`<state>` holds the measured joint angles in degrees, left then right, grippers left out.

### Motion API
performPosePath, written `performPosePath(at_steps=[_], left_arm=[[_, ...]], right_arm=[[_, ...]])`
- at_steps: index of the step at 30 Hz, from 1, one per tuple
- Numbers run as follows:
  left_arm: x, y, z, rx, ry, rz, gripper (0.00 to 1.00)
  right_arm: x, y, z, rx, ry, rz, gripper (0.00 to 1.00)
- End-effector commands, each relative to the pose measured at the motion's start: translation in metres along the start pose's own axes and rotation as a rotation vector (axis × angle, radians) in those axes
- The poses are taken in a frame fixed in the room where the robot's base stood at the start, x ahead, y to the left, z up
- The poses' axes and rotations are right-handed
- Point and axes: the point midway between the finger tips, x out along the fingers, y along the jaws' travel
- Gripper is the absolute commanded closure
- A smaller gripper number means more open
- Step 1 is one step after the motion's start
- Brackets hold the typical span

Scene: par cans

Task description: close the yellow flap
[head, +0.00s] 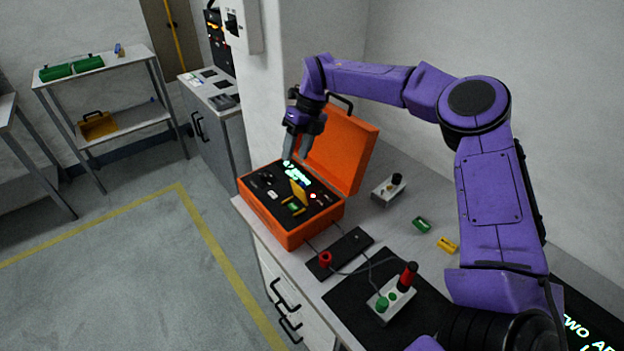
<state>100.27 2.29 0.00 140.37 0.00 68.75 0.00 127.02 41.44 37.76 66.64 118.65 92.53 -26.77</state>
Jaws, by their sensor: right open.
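The yellow flap (299,191) stands up from the dark panel of an orange case (283,228), near the middle of the panel. The case's orange lid (341,152) is open and tilted back. My right gripper (293,155) is open and points down above the back part of the panel, up and left of the flap and apart from it. Its fingertips are close to the glowing display (297,174). My left gripper is not in view.
On the worktop (404,228) are a grey switch box (388,190), a green piece (421,224), a yellow piece (447,245), and a control box with a red knob (392,298). A cable runs from it toward the case. A wall stands behind.

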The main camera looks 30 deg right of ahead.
Motion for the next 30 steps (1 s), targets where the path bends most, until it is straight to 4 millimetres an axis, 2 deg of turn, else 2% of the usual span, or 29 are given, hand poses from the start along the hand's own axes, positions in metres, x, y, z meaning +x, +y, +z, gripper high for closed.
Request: performPosePath(at_steps=[5, 12, 16, 26, 28, 30], left_arm=[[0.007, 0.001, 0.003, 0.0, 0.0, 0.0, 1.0], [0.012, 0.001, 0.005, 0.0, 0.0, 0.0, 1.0], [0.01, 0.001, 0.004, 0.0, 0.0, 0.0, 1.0], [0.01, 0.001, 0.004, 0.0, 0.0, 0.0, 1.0], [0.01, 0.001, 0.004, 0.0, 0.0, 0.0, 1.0], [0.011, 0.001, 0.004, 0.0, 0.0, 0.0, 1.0]], right_arm=[[-0.022, -0.001, 0.001, 0.0, -0.006, -0.001, 0.55], [-0.08, 0.0, 0.001, 0.001, -0.004, -0.001, 0.55], [-0.099, 0.0, 0.001, 0.001, -0.001, -0.001, 0.55], [-0.105, 0.0, 0.0, 0.0, 0.001, 0.0, 0.55], [-0.099, -0.001, -0.002, -0.001, 0.015, -0.009, 0.55], [-0.079, -0.002, -0.011, -0.012, 0.062, -0.045, 0.55]])
